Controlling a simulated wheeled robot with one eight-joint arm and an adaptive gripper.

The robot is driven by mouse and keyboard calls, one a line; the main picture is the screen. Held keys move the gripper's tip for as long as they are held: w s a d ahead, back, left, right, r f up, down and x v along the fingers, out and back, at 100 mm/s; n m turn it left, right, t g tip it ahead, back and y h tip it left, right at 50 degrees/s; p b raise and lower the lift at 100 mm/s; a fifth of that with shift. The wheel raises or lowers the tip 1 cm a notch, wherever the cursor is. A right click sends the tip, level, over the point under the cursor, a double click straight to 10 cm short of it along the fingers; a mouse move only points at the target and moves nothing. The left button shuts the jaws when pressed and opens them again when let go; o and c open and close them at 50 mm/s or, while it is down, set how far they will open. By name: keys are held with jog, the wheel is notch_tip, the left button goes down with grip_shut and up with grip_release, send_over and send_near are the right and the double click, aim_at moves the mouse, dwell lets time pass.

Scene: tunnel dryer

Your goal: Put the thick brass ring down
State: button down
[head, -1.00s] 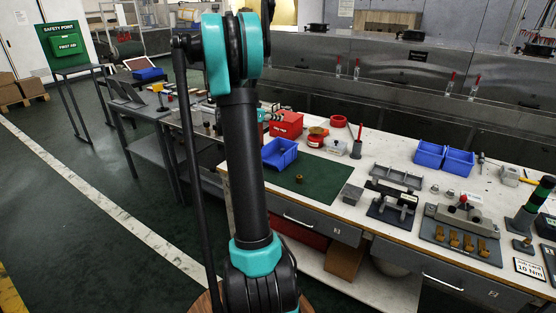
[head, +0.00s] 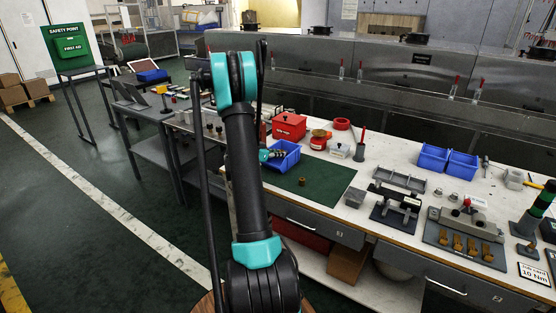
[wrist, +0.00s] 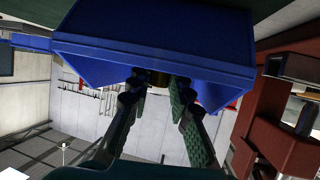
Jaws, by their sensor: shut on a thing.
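My gripper (head: 274,154) is at the left side of an open blue bin (head: 285,146) on the bench. In the wrist view my gripper (wrist: 158,82) is shut on a small brass piece, the thick brass ring (wrist: 158,78), which shows only partly between the fingertips. The blue bin (wrist: 150,45) fills the top of that view, close behind the fingertips. I cannot tell whether the ring touches it. A small brass-brown cylinder (head: 302,181) stands on the green mat (head: 325,183), apart from my gripper.
A red box (head: 289,127) and a red-and-brass round item (head: 319,139) stand behind the bin. A grey block (head: 354,197) sits at the mat's right edge. Two blue bins (head: 447,160) and fixtures stand further right. Much of the green mat is clear.

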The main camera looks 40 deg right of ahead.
aim_at(278, 164)
jog(key=shift+f, duration=1.35)
jog(key=shift+f, duration=0.25)
jog(key=c, duration=1.7)
grip_release()
jog(key=shift+a+r, duration=0.25)
jog(key=shift+r, duration=0.05)
jog(key=v, duration=1.1)
jog(key=shift+a+r, duration=0.2)
jog(key=s+a+n+y, duration=0.4)
jog(key=s+a+n, duration=0.1)
jog(key=s+a, duration=0.4)
jog(key=s+a+f+n+t+y, duration=0.1)
jog(key=s+a+n+y, duration=0.4)
jog(key=s+a, duration=0.4)
jog(key=s+a+n+t+y, duration=0.1)
jog(key=s+a+n+y, duration=0.3)
jog(key=s+a, duration=0.5)
jog(key=shift+a+f+n, duration=0.2)
jog(key=shift+a+n, duration=0.35)
jog(key=shift+a, duration=0.75)
jog(key=shift+a+f+n, duration=0.15)
jog(key=shift+a+n, duration=0.4)
jog(key=shift+a, duration=0.75)
